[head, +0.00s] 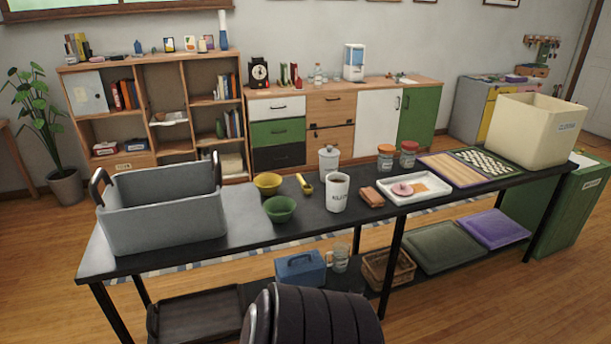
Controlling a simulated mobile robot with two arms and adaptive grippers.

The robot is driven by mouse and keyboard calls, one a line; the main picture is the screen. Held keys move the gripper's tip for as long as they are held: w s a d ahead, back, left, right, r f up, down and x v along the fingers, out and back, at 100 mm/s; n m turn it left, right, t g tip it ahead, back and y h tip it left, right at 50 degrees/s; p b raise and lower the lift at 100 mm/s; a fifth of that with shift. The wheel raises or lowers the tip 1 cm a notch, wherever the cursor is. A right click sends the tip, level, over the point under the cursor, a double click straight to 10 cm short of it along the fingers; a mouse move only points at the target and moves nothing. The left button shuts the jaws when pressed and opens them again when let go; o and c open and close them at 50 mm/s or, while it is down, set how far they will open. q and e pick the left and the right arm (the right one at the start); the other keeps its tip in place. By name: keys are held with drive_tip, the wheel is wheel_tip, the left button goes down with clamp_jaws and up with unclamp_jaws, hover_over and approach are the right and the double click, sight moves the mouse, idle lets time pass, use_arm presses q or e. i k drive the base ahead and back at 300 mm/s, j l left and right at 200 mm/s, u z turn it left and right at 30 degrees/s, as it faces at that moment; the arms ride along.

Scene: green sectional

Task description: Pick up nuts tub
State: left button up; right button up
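I cannot tell which container is the nuts tub, as the labels are too small to read surely. A white tub with dark lettering (338,193) stands upright near the middle of the black table. A white lidded canister (328,161) stands behind it. A jar with an orange lid (385,158) and a jar with a red lid (408,156) stand further right, near the back edge. Neither of my grippers is in view.
On the black table (240,215) are a grey handled bin (165,215), a yellow bowl (267,184), a green bowl (280,209), a brown block (371,197), a white tray (425,197) and a cream bin (530,135). The lower shelf holds a blue box (300,270) and a basket (375,268).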

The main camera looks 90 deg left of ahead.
sight(337, 182)
drive_tip(key=u, duration=2.55)
drive_tip(key=z, duration=1)
drive_tip(key=j+z, duration=0.1)
drive_tip(key=z, duration=1.95)
drive_tip(key=k+z, duration=0.1)
drive_tip(key=z, duration=0.9)
drive_tip(key=u, duration=3.75)
